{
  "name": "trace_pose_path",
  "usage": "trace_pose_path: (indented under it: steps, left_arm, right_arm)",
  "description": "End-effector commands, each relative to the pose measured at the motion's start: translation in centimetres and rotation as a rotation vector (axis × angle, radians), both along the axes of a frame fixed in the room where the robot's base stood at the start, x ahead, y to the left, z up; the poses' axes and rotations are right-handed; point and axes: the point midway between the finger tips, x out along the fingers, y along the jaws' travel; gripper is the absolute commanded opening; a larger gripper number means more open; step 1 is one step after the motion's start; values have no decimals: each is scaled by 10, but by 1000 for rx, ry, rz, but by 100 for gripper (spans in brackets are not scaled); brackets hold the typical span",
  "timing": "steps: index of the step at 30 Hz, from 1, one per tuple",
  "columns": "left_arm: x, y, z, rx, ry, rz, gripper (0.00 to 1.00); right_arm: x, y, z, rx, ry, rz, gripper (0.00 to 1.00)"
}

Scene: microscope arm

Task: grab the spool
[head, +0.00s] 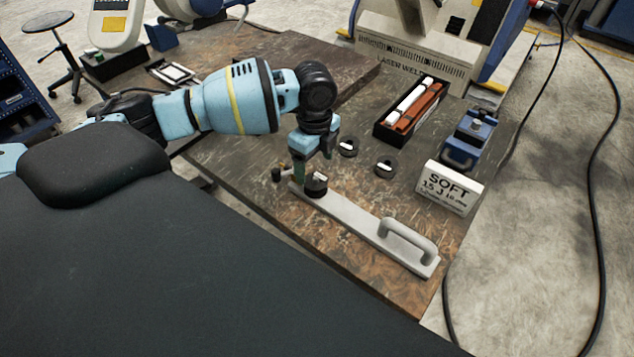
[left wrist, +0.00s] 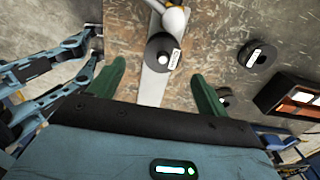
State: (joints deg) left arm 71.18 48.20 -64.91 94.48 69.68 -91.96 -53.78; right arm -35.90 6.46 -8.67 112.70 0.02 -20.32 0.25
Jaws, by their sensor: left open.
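Two more black spools lie on the table to the right: one (head: 347,147) closer to the gripper and one (head: 386,167) farther right. My right gripper is not in view.
A black tray (head: 411,108) with orange and white contents, a blue device (head: 468,138) and a white SOFT box (head: 449,187) stand at the right of the brown table (head: 240,150). A laser welder (head: 425,58) stands behind. A small dark knob (head: 277,174) is left of the gripper.

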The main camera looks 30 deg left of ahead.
Motion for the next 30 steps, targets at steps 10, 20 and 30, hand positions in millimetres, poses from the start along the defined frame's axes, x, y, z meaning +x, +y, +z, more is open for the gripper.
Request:
trace_pose_path:
  steps: [10,20,30]
  left_arm:
    - [1,0,-20,1,0,-1,77]
    - [3,1,-62,0,1,1,77]
    - [3,1,-64,1,0,1,71]
  right_arm:
    - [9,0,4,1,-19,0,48]
    - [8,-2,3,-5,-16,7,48]
    - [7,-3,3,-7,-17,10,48]
